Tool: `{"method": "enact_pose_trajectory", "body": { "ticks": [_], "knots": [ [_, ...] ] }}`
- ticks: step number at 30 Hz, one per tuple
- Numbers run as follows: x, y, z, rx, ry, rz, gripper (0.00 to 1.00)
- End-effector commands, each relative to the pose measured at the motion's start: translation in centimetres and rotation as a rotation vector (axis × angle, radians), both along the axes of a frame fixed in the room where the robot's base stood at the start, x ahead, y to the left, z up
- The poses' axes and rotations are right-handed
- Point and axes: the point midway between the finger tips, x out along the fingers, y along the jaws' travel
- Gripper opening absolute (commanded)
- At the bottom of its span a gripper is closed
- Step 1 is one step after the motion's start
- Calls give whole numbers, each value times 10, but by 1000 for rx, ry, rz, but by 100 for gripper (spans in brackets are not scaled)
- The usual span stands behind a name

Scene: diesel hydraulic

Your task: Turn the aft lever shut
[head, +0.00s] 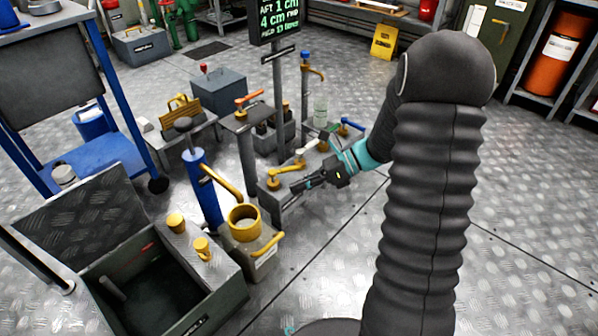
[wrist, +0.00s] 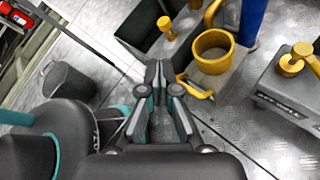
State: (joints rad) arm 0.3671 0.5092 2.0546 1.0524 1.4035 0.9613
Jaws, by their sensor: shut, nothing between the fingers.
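A low grey block (head: 270,207) carries a row of levers in the head view. The nearest is a yellow lever (head: 288,168) on a round yellow hub; a white lever (head: 307,149) and a blue lever (head: 352,124) are farther along. I cannot read which one is labelled aft. My gripper (head: 295,188) is shut and empty, just right of the yellow lever and apparently apart from it.
A yellow cup (head: 244,222) on a box, a blue pump cylinder (head: 203,188) and an open dark bin (head: 150,285) stand at the left. A stand with an orange lever (head: 250,97) and a green-lettered display (head: 277,18) are behind. Floor at right is mostly clear.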

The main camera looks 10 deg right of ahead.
Motion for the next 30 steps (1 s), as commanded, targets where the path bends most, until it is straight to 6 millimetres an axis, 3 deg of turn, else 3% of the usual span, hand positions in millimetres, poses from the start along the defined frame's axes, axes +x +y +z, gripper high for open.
{"method": "enact_pose_trajectory", "body": {
  "ticks": [9,19,24,30],
  "knots": [
    [60,-47,-70,359,403,-361,0],
    [88,-106,-155,720,721,-650,0],
    [90,-122,-179,817,792,-716,0],
    [95,-119,-184,843,810,-731,0]
  ]
}}
